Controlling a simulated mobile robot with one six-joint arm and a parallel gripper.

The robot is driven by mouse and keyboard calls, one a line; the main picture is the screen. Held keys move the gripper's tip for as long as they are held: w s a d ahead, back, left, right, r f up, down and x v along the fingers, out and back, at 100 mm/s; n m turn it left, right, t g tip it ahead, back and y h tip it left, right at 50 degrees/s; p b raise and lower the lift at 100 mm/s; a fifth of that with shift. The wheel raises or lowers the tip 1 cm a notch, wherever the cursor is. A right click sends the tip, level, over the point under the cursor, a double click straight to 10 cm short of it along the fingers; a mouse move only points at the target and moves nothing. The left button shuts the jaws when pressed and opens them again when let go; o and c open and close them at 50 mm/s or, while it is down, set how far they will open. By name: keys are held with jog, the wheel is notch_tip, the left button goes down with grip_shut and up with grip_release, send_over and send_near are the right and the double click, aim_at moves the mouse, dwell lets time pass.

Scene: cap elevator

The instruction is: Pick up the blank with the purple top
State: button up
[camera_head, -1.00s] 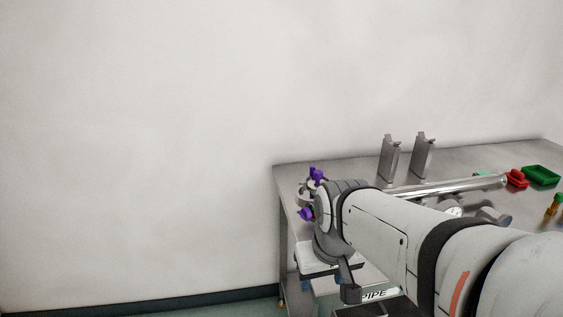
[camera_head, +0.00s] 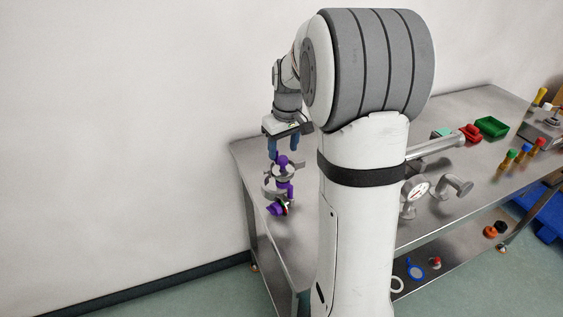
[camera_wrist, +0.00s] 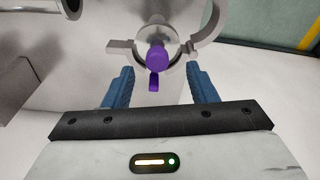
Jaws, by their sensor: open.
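The purple top (camera_head: 283,160) of the blank shows in the head view, at a grey ring-shaped fitting (camera_head: 268,182) near the left end of the metal table. In the wrist view the purple top (camera_wrist: 157,57) is a round knob, with a smaller purple piece (camera_wrist: 154,82) just below it. My gripper (camera_head: 283,148) points down over it with its blue fingers apart. In the wrist view my gripper (camera_wrist: 161,74) is open, with the purple parts between the fingers and gaps on both sides. The blank's lower body is mostly hidden.
More purple and small coloured parts (camera_head: 277,209) sit lower at the fitting. A curved grey arm (camera_wrist: 213,28) stands close to the right finger. The metal table (camera_head: 445,225) carries a gauge (camera_head: 415,191), pipes, a green tray (camera_head: 492,127) and several coloured-top pieces to the right.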

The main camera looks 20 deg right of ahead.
aim_at(283, 157)
jog(key=f, duration=0.2)
jog(key=f+p, duration=0.1)
jog(key=shift+w+d+f, duration=0.1)
jog(key=shift+w+f, duration=0.25)
jog(key=shift+w, duration=0.05)
jog(key=shift+f, duration=0.5)
jog(key=shift+c, duration=0.5)
grip_shut()
